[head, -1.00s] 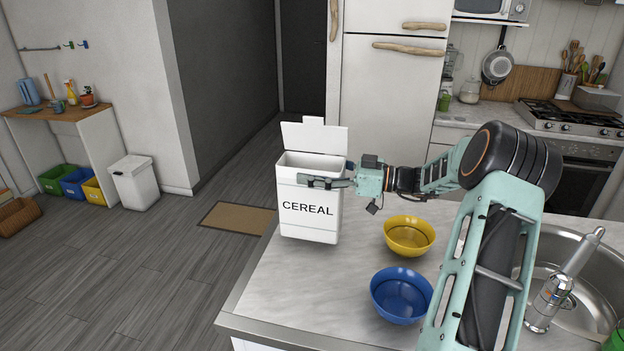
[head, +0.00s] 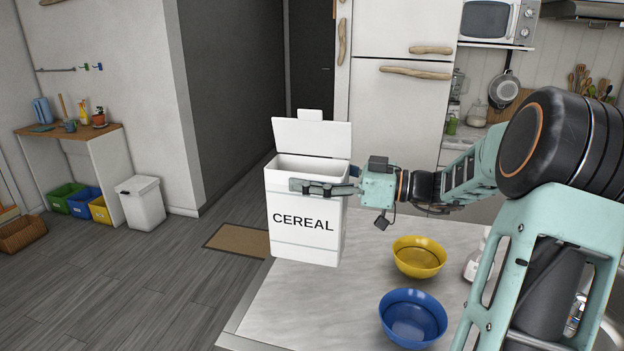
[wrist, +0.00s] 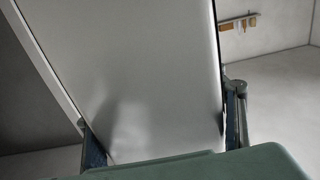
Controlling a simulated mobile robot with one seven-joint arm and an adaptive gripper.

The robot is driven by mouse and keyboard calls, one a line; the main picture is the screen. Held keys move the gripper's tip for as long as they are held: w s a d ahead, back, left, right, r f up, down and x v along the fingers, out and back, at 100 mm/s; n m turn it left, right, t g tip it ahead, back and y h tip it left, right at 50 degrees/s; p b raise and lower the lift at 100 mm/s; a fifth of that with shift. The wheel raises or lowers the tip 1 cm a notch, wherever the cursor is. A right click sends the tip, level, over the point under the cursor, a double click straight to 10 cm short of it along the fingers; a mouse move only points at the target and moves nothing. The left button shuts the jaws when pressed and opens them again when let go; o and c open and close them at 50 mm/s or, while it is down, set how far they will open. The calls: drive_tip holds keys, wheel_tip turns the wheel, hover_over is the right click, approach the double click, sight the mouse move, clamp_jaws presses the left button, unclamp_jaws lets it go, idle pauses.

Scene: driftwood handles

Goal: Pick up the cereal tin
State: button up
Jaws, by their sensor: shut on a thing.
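The white cereal tin (head: 305,240) with its black CEREAL lettering is upright in the head view, its lid raised. Its bottom edge looks a little above the counter top (head: 270,315), at the counter's far left corner. My gripper (head: 318,187) is shut on the tin from the right, with a finger across its front near the top. In the wrist view the tin's pale side (wrist: 140,80) fills the middle, between the two fingers (wrist: 165,138). The tin's far side is hidden in the head view.
A yellow bowl (head: 419,258) and a blue bowl (head: 412,320) stand on the counter right of the tin. A bottle (head: 474,262) is partly hidden behind my arm. The fridge (head: 400,120) stands behind. Open floor lies to the left.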

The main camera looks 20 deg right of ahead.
sight(302, 175)
drive_tip(key=shift+s+a+r+b, duration=0.15)
drive_tip(key=shift+s+a+r, duration=0.2)
drive_tip(key=shift+s, duration=0.2)
drive_tip(key=shift+s+a+r+b, duration=0.1)
drive_tip(key=shift+s+a+r, duration=0.25)
drive_tip(key=shift+s, duration=0.2)
drive_tip(key=shift+s+a+r+b, duration=0.15)
drive_tip(key=shift+s+a+r, duration=0.1)
drive_tip(key=shift+s+a, duration=0.25)
drive_tip(key=shift+s, duration=0.1)
